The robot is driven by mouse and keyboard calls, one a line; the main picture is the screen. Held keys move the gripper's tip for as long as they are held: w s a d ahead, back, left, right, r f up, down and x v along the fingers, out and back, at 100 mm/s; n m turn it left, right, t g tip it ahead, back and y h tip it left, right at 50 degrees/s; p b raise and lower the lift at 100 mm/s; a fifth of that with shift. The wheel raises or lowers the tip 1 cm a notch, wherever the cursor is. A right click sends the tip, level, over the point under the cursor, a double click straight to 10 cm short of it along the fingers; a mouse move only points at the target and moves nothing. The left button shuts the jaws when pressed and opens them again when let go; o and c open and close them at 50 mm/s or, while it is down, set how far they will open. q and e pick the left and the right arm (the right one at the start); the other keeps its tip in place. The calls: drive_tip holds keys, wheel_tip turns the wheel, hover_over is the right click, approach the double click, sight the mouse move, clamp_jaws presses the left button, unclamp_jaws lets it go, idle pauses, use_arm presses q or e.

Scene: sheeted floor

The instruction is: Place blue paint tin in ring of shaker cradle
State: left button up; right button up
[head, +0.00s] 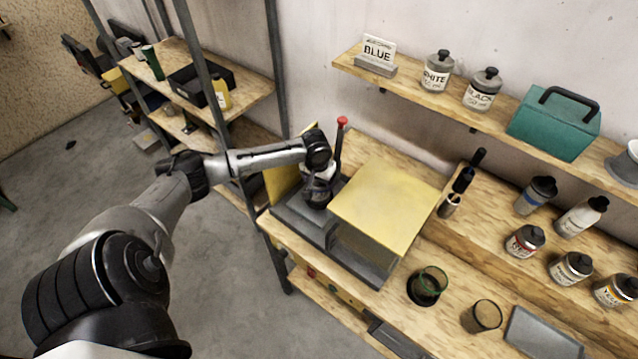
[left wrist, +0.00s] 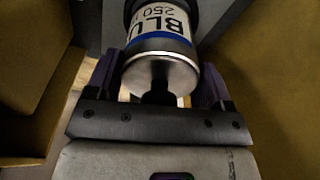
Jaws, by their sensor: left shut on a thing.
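The blue paint tin (left wrist: 163,55), silver with a white label reading BLUE 250 and a blue band, lies between the two fingers of my left gripper (left wrist: 158,82) in the left wrist view. The gripper is shut on it. In the head view my left gripper (head: 318,192) points down over the grey bed of the shaker (head: 297,222), between its yellow panels. My gripper hides most of the tin there. The cradle's ring is hidden, so I cannot tell whether the tin is inside it. My right gripper is not in view.
A yellow cover (head: 390,205) stands close right of my gripper, and a red-knobbed lever (head: 342,122) rises behind it. Several other tins, a green cup (head: 427,286) and a grey tray (head: 543,335) are on the bench to the right. A shelf post (head: 281,70) stands left.

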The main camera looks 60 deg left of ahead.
use_arm(q)
drive_tip(key=shift+f, duration=1.05)
drive_tip(key=shift+f, duration=0.15)
drive_tip(key=o, duration=1.5)
drive_tip(key=shift+c, duration=0.2)
drive_tip(key=r, duration=0.8)
drive_tip(key=s+r, duration=0.1)
drive_tip(key=r, duration=0.3)
drive_tip(key=shift+d+r, duration=0.1)
drive_tip(key=shift+d, duration=0.3)
